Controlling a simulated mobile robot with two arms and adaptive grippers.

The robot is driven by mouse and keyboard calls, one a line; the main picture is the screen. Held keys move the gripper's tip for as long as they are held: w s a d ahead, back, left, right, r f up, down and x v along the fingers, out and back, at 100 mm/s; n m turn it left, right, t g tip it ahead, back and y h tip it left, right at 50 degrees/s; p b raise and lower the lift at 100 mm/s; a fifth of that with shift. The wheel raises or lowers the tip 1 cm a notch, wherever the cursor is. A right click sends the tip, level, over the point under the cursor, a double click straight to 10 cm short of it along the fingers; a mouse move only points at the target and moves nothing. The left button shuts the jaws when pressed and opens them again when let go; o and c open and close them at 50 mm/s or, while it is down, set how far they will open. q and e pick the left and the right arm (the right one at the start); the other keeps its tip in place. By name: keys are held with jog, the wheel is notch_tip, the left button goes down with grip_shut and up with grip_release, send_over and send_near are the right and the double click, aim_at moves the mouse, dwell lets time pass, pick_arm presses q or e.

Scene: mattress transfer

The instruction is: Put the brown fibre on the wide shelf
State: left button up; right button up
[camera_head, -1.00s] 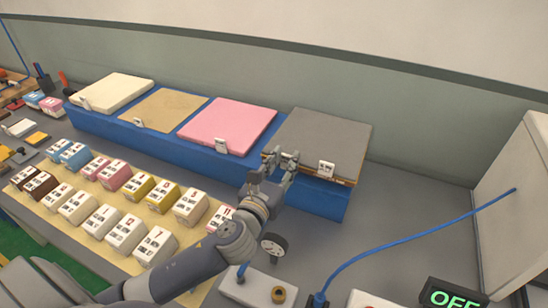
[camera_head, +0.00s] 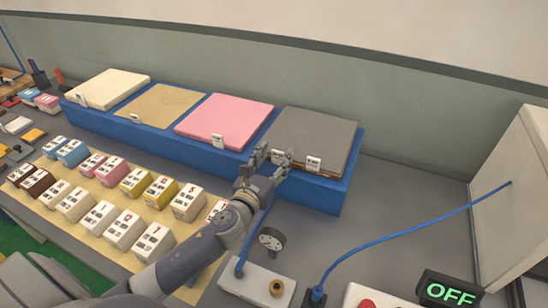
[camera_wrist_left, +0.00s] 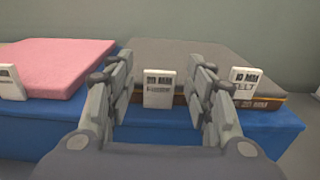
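My left gripper (camera_head: 270,163) is open at the front edge of the rightmost stack on a long blue platform (camera_head: 190,148). A grey pad (camera_head: 315,132) lies on top of that stack. A thin brown sheet shows under the grey pad, as a brown edge (camera_wrist_left: 265,103) in the left wrist view. The open fingers (camera_wrist_left: 159,92) stand either side of a white label (camera_wrist_left: 159,88) on the front of the stack; I cannot tell if they touch anything. A second label (camera_wrist_left: 245,83) is right of them. A tan sheet (camera_head: 163,106) lies farther left. My right gripper is not in view.
A pink pad (camera_head: 225,120) and a cream pad (camera_head: 107,88) also lie on the platform. Several labelled blocks stand on a tan mat in front. A gauge (camera_head: 271,240), blue cable (camera_head: 415,230) and "OFF" display (camera_head: 450,291) are at the right. Bare grey surface lies right of the platform.

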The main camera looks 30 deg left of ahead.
pick_arm(q)
jog(key=shift+s+f, duration=0.1)
jog(key=shift+s, duration=0.45)
jog(key=s+b, duration=0.2)
jog(key=s, duration=0.9)
jog(key=shift+d+b, duration=0.35)
